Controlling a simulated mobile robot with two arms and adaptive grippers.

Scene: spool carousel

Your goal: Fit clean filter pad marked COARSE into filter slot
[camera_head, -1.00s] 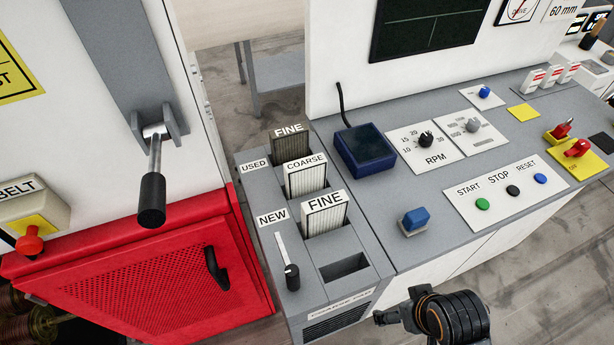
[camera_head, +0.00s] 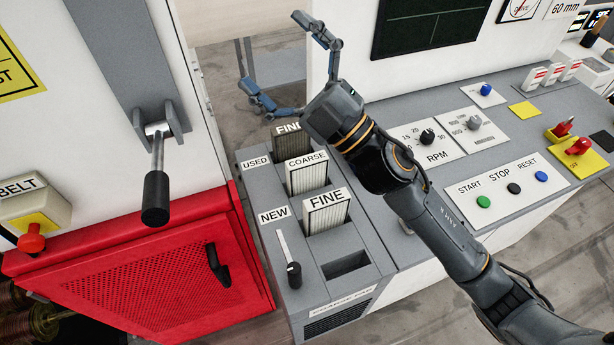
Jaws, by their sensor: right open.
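The pale filter pad marked COARSE (camera_head: 305,178) stands upright in a slot of the grey filter unit (camera_head: 372,254). Behind it stands a dark pad marked FINE (camera_head: 283,140), partly hidden by my right gripper. In front stands a pale pad marked FINE (camera_head: 326,215). The front slot (camera_head: 346,265) is empty. My right gripper (camera_head: 278,62) is open, with its fingers spread wide, above and behind the dark FINE pad. It holds nothing. My left gripper is not in view.
Labels USED (camera_head: 255,163) and NEW (camera_head: 274,215) mark the unit. A small lever (camera_head: 293,270) stands beside the front slot. A large black-handled lever (camera_head: 156,195) hangs at left above the red door (camera_head: 150,285). My right arm crosses the control panel (camera_head: 505,192).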

